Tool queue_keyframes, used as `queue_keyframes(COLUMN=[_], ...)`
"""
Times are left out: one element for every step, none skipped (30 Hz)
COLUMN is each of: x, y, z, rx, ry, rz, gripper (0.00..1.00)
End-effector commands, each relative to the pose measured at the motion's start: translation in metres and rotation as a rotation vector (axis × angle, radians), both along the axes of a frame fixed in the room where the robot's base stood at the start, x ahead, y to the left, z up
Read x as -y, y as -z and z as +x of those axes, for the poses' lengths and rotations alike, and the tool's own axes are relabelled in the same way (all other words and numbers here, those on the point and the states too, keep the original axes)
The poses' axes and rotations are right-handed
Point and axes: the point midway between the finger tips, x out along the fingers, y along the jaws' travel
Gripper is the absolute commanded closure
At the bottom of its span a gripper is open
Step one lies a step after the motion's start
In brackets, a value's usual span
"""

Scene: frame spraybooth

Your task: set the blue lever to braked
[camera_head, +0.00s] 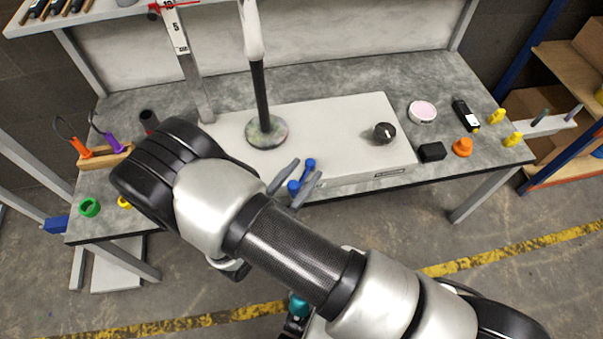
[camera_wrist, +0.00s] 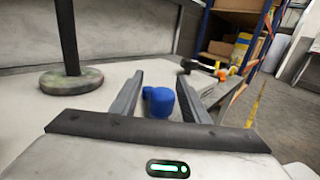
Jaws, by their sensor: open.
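The blue lever (camera_head: 309,163) is at the front edge of the white box (camera_head: 345,120) on the grey bench. It shows as two rounded blue ends, one higher and one nearer me. My gripper (camera_head: 296,180) is open, with one finger on each side of the lever. In the wrist view the lever's blue knob (camera_wrist: 160,102) sits between the two fingers (camera_wrist: 160,78), nearer the left one. I cannot tell whether a finger touches it. The lever's pivot and any position marks are hidden or too small to read.
A dark post on a round base (camera_head: 267,131) stands on the box behind the lever. A black dial (camera_head: 384,132) is to the right. A black block (camera_head: 432,151), an orange knob (camera_head: 462,147) and yellow pieces lie further right. Open floor lies in front.

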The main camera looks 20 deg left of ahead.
Motion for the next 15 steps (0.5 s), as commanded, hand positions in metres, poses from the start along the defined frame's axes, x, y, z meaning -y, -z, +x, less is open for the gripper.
queue_keyframes(x=[0.000, -0.001, -0.001, -0.002, -0.003, -0.004, -0.005, -0.006, -0.009, -0.010, -0.012, -0.013, -0.015, -0.016, -0.018], y=[0.000, 0.000, 0.000, 0.000, -0.001, -0.001, -0.001, -0.001, -0.001, -0.001, -0.001, -0.001, -0.001, -0.001, -0.001], z=[-0.001, -0.003, -0.006, -0.009, -0.013, -0.019, -0.025, -0.031, -0.040, -0.047, -0.055, -0.065, -0.072, -0.080, -0.090], rx=[0.000, 0.000, 0.000, -0.001, -0.001, 0.000, 0.000, 0.000, -0.001, -0.001, -0.001, -0.001, -0.001, -0.001, -0.001], ry=[0.000, -0.001, -0.001, -0.001, -0.002, -0.003, -0.003, -0.004, -0.004, -0.004, -0.005, -0.004, -0.006, -0.004, -0.005], rz=[0.000, -0.001, 0.000, 0.000, 0.000, 0.000, -0.001, -0.001, 0.000, 0.000, 0.000, -0.001, -0.001, -0.001, -0.001], gripper=[0.58, 0.58, 0.58, 0.58, 0.58, 0.58, 0.58, 0.58, 0.58, 0.58, 0.58, 0.58, 0.58, 0.58, 0.58])
